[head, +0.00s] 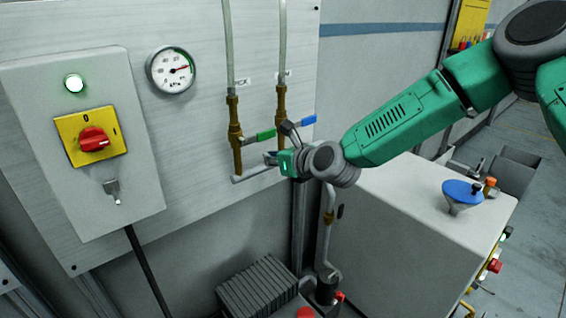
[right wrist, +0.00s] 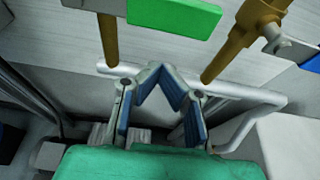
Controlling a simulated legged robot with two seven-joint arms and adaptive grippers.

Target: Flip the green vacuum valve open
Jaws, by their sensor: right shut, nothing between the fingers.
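The green valve handle (head: 266,134) sticks out level to the right from the left brass valve (head: 235,130) on the wall panel. In the right wrist view the green handle (right wrist: 175,14) lies at the top, above and beyond the fingers. My right gripper (head: 271,158) is just below the green handle, between the two brass pipes. Its fingertips (right wrist: 158,72) meet in the right wrist view with nothing between them, and I see a gap to the handle. A blue valve handle (head: 308,120) sits on the right brass valve (head: 280,103). My left gripper is not in view.
A pressure gauge (head: 171,70) and a grey switch box (head: 130,165) with a red knob (head: 93,139) are at left. A horizontal white pipe (right wrist: 120,69) runs behind my fingers. A grey cabinet (head: 385,250) stands below my right arm.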

